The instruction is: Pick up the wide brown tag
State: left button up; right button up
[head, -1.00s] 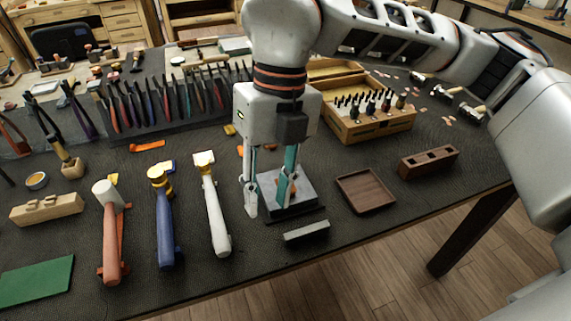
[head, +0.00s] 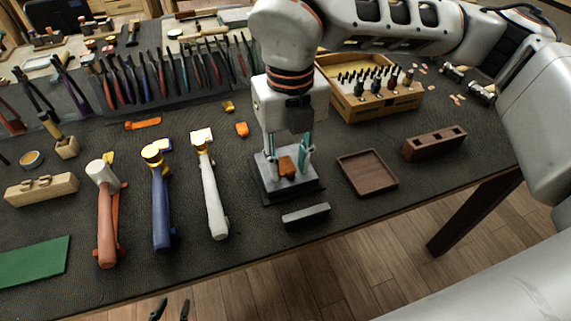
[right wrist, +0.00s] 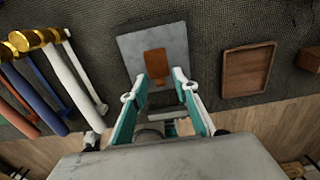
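The wide brown tag (head: 288,167) lies flat on a grey metal block with a dark base (head: 292,190), near the middle of the table. It also shows in the right wrist view (right wrist: 155,62), lying on the block beyond the fingertips. My right gripper (head: 287,168) is open and empty, pointing down with its teal-and-grey fingers apart. In the right wrist view the gripper (right wrist: 159,84) has the tag roughly between its finger lines. I cannot tell the exact height over the block. My left gripper (head: 171,308) shows only two dark, parted tips at the bottom edge.
Three hammers, red (head: 108,220), blue (head: 161,210) and white (head: 214,200), lie left of the block. A small grey bar (head: 306,215) lies in front. An empty brown tray (head: 367,172) and a slotted wooden block (head: 434,143) are to the right. A wooden punch box (head: 375,106) stands behind.

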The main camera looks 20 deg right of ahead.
grip_shut()
dwell(0.3)
